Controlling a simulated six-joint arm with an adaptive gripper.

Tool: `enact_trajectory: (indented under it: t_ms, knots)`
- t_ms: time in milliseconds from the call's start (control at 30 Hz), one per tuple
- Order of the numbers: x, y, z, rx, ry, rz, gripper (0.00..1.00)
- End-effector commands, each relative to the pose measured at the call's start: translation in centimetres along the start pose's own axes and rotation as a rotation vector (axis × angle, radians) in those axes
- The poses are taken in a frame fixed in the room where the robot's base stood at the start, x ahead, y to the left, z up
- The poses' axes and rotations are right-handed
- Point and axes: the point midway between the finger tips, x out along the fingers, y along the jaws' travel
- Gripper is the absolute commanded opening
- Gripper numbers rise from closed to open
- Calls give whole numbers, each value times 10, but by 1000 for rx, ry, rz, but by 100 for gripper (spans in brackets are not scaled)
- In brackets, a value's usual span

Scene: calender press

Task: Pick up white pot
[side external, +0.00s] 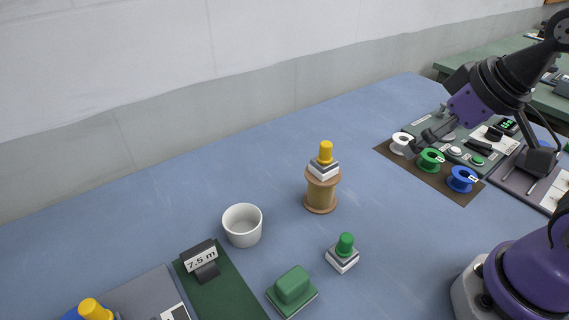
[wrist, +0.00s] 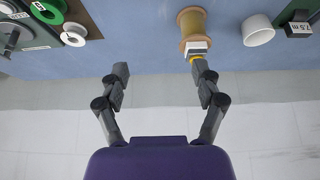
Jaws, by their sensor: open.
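The white pot (side external: 242,226) stands upright and open-topped on the blue table, left of the wooden spool in the side view. In the wrist view the pot (wrist: 258,30) is at the upper right, beyond the spool. My gripper (side external: 418,147) is at the right of the side view, above the brown mat and well apart from the pot. In the wrist view its two fingers (wrist: 161,76) are spread with nothing between them.
A wooden spool (side external: 320,196) with a yellow-knobbed block (side external: 324,165) on top stands right of the pot. A green-knobbed block (side external: 343,254), a green block (side external: 292,289) and a "7.5 m" sign (side external: 201,261) are near it. Small spools (side external: 431,160) sit on the brown mat.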

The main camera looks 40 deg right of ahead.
Motion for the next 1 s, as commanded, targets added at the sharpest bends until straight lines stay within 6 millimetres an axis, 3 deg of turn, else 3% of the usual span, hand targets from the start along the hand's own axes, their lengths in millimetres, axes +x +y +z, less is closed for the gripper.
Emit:
enact_trajectory:
  t_ms: [300,333,367,400,833,1000]
  knots:
    - [0,0,0,0,0,0,76]
    - [0,0,0,0,0,0,81]
    - [0,0,0,0,0,0,96]
    - [0,0,0,0,0,0,100]
    - [0,-1,-2,-6,-2,-3,100]
    - [6,-21,-26,-109,-39,-47,100]
